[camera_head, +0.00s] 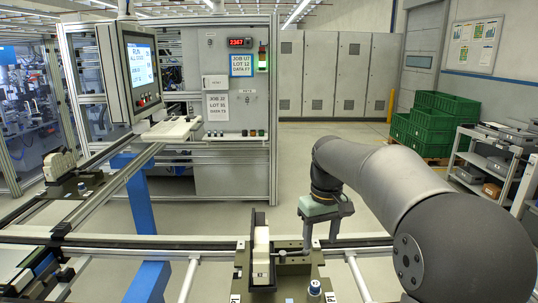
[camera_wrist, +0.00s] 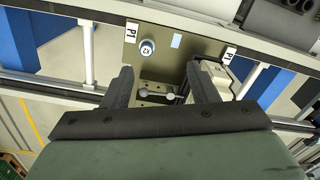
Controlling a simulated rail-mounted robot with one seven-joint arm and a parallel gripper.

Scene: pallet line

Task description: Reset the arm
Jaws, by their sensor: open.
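My gripper (camera_head: 320,240) hangs over the right part of an olive pallet plate (camera_head: 308,270), pointing down. In the wrist view my gripper (camera_wrist: 160,76) shows two dark fingers spread apart, with nothing held between them. A small metal fitting with a rod (camera_wrist: 158,96) lies below, in the gap between the fingers. A white-and-black part (camera_head: 261,250) stands upright on the pallet, left of my gripper. In the wrist view this part (camera_wrist: 216,78) shows beside the right finger; whether they touch I cannot tell.
The pallet carries a blue-topped knob (camera_head: 314,288) and P1 labels. Rails (camera_head: 150,243) run around it. Another pallet with a pale part (camera_head: 59,165) stands at the left. A screen (camera_head: 138,68) and cabinet stand behind. Green crates (camera_head: 436,125) and a shelf (camera_head: 490,160) are far right.

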